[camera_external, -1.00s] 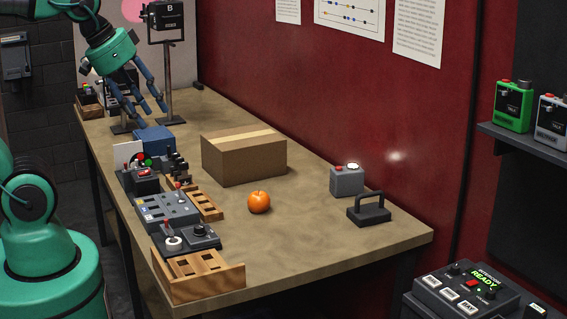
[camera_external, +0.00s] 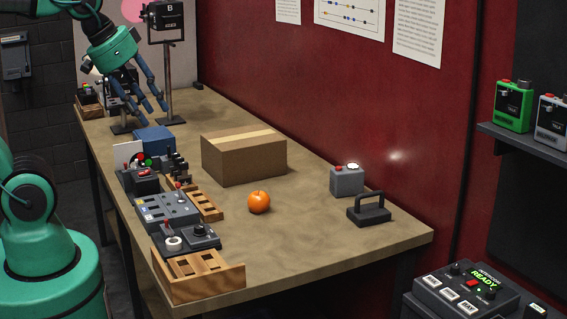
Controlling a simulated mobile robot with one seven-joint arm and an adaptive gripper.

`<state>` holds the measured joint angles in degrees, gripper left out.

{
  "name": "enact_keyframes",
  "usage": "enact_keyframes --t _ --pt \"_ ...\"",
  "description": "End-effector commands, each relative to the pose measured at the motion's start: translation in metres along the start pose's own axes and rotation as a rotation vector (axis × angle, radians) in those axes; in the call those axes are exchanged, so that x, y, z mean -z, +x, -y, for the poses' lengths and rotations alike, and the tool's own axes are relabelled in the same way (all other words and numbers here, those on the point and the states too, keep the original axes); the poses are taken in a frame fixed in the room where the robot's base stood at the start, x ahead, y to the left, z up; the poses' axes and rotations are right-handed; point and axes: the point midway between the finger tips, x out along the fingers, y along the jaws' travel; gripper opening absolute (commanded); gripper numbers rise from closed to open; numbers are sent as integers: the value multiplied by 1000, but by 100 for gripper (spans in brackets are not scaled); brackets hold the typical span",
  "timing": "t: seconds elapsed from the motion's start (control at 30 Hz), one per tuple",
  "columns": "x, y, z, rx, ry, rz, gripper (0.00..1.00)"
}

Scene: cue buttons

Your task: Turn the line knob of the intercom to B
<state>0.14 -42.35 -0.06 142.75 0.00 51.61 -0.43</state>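My gripper (camera_external: 150,113), with blue fingers on a green wrist, hangs over the far left of the table. Its fingers are spread, with nothing visible between them. A dark console (camera_external: 440,300) at the lower right has a lit green READY display, white buttons and small dark knobs; the small lettering above READY may say intercom. A dark panel (camera_external: 205,242) with a black knob lies at the near left of the table, and a grey button panel (camera_external: 165,211) is behind it. I cannot read which is the intercom, nor any knob's setting.
A blue box (camera_external: 153,140) stands just below and nearer than my gripper. A cardboard box (camera_external: 244,158), an orange (camera_external: 259,202) and a wooden rack (camera_external: 200,278) are on the table (camera_external: 300,235). The table's near right is mostly clear.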

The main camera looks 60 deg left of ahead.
Motion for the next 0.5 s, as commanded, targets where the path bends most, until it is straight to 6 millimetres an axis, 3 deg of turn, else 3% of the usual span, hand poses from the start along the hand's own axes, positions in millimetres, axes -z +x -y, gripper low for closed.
enact_keyframes --t 0.27,0.5 --pt "41 -7 -7 -9 -34 25 37" --pt "99 -10 -20 -20 -88 60 37"
